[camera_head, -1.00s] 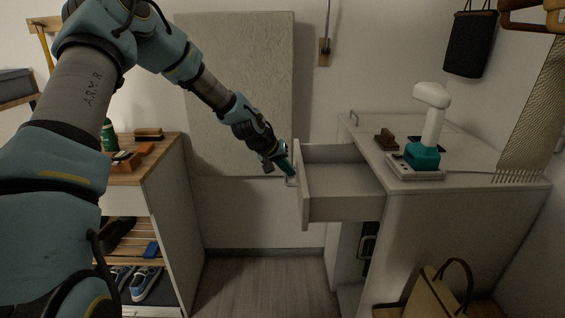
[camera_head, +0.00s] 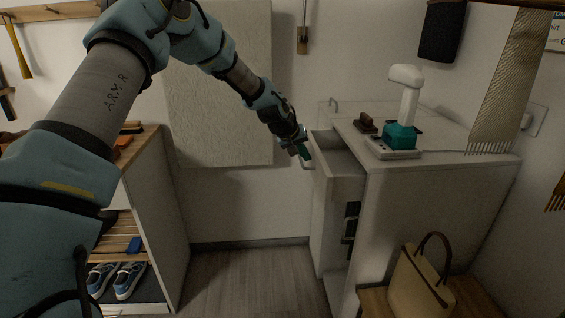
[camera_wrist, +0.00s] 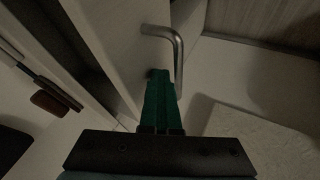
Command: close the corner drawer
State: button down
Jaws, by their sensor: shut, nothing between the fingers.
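The corner drawer (camera_head: 348,186) is pale grey and stands partly out of the white cabinet (camera_head: 430,200) at the right; part of its inside shows from above. Its bent metal handle (camera_head: 308,165) is on the front panel, which faces left. The handle (camera_wrist: 175,50) and the drawer front (camera_wrist: 118,40) also show in the wrist view. My gripper (camera_head: 304,152) is shut and empty at the drawer front, beside the handle. Its green fingers (camera_wrist: 160,98) point at the panel by the handle's end; whether they touch it I cannot tell.
A teal and white device (camera_head: 402,130) and a brown brush (camera_head: 366,122) stand on the cabinet top. A tan bag (camera_head: 420,282) sits on a low wooden bench at the lower right. A shoe rack (camera_head: 122,245) stands at the left. The floor (camera_head: 245,280) between is clear.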

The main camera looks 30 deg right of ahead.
send_over(334, 170)
jog(key=shift+a+b, duration=0.25)
jog(key=shift+b, duration=0.2)
jog(key=shift+s+d+r, duration=0.1)
jog(key=shift+s+d, duration=0.05)
jog(key=shift+d, duration=0.05)
